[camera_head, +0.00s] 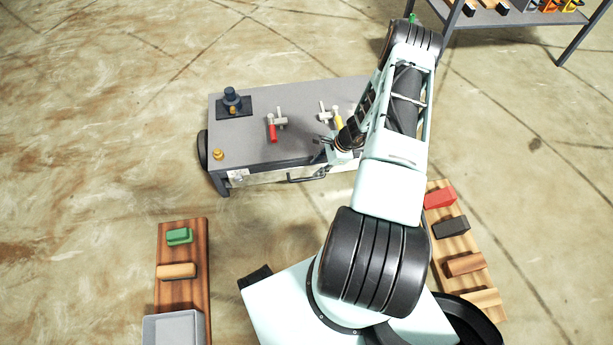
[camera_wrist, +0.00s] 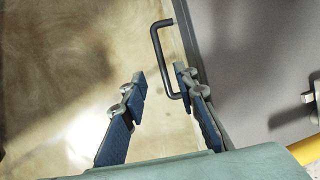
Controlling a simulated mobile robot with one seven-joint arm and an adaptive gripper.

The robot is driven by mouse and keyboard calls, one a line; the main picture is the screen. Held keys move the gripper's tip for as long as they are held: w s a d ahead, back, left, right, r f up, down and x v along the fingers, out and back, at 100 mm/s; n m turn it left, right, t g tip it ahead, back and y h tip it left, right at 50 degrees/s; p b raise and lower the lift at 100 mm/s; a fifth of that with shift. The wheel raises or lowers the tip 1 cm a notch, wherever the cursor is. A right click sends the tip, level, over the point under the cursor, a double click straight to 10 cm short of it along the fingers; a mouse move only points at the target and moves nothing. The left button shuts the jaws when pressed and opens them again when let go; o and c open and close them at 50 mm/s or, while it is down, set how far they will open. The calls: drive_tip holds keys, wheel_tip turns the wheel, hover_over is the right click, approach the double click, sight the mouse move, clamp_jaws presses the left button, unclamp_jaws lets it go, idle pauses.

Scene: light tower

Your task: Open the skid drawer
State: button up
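The grey skid (camera_head: 255,138) stands on the floor, with a pale drawer front (camera_head: 270,177) on its near side below the top. A dark bar handle (camera_head: 308,176) projects from that front. It also shows in the wrist view as a dark bracket (camera_wrist: 157,50) along the skid edge. My gripper (camera_head: 324,142) shows partly in the head view, above the skid's near edge. In the wrist view my gripper (camera_wrist: 161,76) is open, with the handle's lower end between the fingers, close to the right finger. Whether they touch is unclear. The drawer looks shut.
On the skid top are a red-handled valve (camera_head: 272,131), a yellow-handled valve (camera_head: 338,119) and a dark knob (camera_head: 232,98). Wooden boards with blocks lie at left (camera_head: 183,250) and right (camera_head: 457,247).

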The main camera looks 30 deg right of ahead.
sight(304, 179)
drive_tip(key=b+x, duration=0.3)
drive_tip(key=x, duration=0.7)
drive_tip(key=shift+w+f+b, duration=0.1)
drive_tip(key=shift+b, duration=0.3)
clamp_jaws()
